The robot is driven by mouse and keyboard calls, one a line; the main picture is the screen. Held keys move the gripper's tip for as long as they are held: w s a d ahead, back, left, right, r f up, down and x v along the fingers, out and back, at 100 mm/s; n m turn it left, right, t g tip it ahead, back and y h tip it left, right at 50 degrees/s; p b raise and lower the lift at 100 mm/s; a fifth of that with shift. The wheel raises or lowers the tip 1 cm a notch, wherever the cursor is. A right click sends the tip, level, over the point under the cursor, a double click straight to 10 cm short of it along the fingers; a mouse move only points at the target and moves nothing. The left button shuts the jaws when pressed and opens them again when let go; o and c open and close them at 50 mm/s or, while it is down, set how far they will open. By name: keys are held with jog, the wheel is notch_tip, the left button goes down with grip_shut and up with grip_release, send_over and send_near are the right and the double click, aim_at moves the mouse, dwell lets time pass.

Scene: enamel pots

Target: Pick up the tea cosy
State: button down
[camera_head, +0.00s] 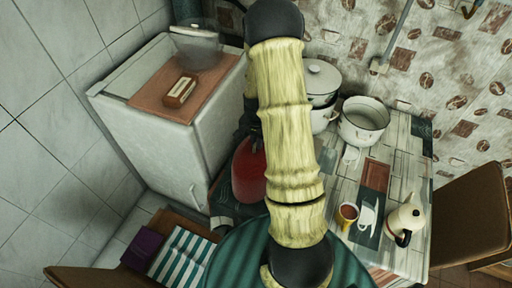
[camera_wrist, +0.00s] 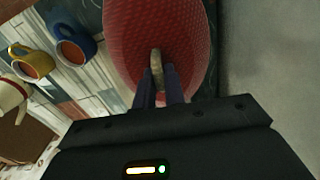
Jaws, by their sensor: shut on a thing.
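The tea cosy is red with a knitted, dimpled surface and fills the upper middle of the wrist view (camera_wrist: 125,35). In the head view, part of it shows as a red shape (camera_head: 248,172) left of my arm, which covers the rest. In the wrist view my gripper (camera_wrist: 168,88) has its two dark fingers closed on a small beige tab on the cosy. In the head view my gripper is mostly hidden behind my arm. I cannot tell whether the cosy touches a surface below.
The patterned table (camera_head: 374,178) holds a lidded white pot (camera_head: 322,80), an open white pot (camera_head: 363,121), a yellow mug (camera_head: 348,213) and a cream kettle (camera_head: 408,215). A white cabinet (camera_head: 160,135) stands left, a brown chair (camera_head: 470,220) right. A blue mug (camera_wrist: 73,45) shows in the wrist view.

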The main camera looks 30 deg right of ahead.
notch_tip(320, 180, up, 10)
jog(key=shift+a+f+b, duration=0.15)
jog(key=shift+b, duration=0.95)
